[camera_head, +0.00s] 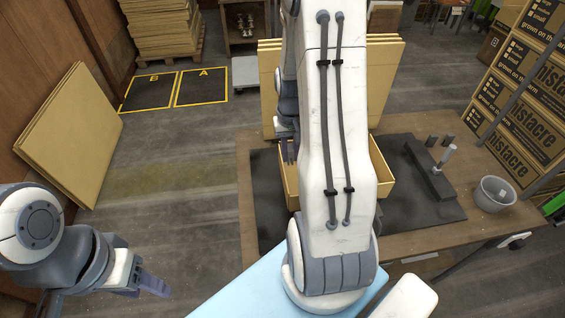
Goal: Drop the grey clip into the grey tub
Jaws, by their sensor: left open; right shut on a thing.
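The grey tub (487,200) stands upright on the right end of the wooden table, with a small pale thing showing inside it. I cannot make out the grey clip in this view. My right gripper (290,152) is over the left part of the open cardboard box (377,196), far to the left of the tub. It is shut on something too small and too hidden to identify. My own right arm covers much of the box and the middle of the table. My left gripper (157,284) is open and empty, off the table at lower left.
The table (429,237) carries a dark mat (399,212) and a dark bar-shaped fixture (429,172) with a light upright handle, left of the tub. Flat cardboard sheets (386,78) stand behind the box. Printed cartons (524,105) are stacked at right.

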